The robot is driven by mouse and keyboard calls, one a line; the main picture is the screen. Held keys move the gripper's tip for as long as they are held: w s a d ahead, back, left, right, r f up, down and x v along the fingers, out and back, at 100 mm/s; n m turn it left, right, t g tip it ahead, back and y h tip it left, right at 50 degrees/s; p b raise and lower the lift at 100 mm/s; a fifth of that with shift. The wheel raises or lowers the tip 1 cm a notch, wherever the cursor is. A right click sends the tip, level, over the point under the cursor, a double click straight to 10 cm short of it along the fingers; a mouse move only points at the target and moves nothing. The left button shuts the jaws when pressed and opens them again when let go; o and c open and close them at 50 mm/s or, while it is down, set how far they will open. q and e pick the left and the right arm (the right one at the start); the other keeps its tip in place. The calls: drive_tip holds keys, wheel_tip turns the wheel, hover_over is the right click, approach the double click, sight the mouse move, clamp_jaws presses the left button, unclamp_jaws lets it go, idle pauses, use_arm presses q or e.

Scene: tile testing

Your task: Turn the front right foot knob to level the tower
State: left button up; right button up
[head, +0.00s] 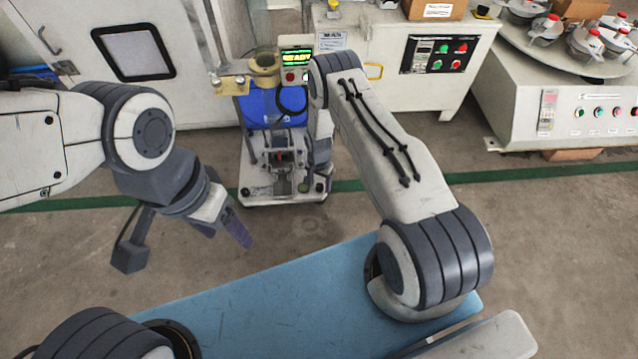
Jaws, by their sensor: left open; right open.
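The tower stands in the upper middle of the head view, on a pale base plate (262,198) with dark round spots near its front corners. Its front right foot knob cannot be told apart clearly at the plate's right corner, beside my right gripper (322,178). That gripper points down along the tower's right side and is open. Its fingertips are small and partly hidden, and I cannot tell whether they touch the knob. My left gripper (227,236) is open and empty, pointing down over the floor in front and left of the tower.
A blue container (262,107) and a lit display reading READY (297,57) are at the tower. Behind are a grey cabinet (190,95) and a machine with buttons (440,55). A polishing machine (565,115) stands at right. The floor before the tower is clear.

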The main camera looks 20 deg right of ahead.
wheel_tip(320, 180, up, 10)
drive_tip(key=p, duration=0.5)
drive_tip(key=shift+r, duration=0.25)
drive_tip(key=shift+w, duration=0.1)
wheel_tip(320, 180, up, 12)
drive_tip(key=n+p, duration=0.1)
drive_tip(key=n, duration=0.2)
hover_over(319, 185)
drive_tip(key=a, duration=0.6)
drive_tip(key=s+a+r+n+p, duration=0.1)
drive_tip(key=s+a+r+n, duration=0.1)
drive_tip(key=a+r, duration=0.35)
drive_tip(key=s+a+r+n, duration=0.2)
drive_tip(key=r, duration=0.7)
drive_tip(key=s+a+r+n+p, duration=0.1)
drive_tip(key=s+a+r+n, duration=0.3)
drive_tip(key=s+r, duration=0.6)
drive_tip(key=s+d+r+n+y+p, duration=0.1)
drive_tip(key=s+r+n, duration=0.25)
drive_tip(key=s, duration=0.45)
drive_tip(key=s+d+r+n, duration=0.1)
drive_tip(key=s+r+n, duration=0.25)
drive_tip(key=s, duration=0.35)
wheel_tip(319, 185, up, 38)
drive_tip(key=m+p, duration=0.1)
drive_tip(key=p, duration=3.7)
drive_tip(key=shift+a+r, duration=0.15)
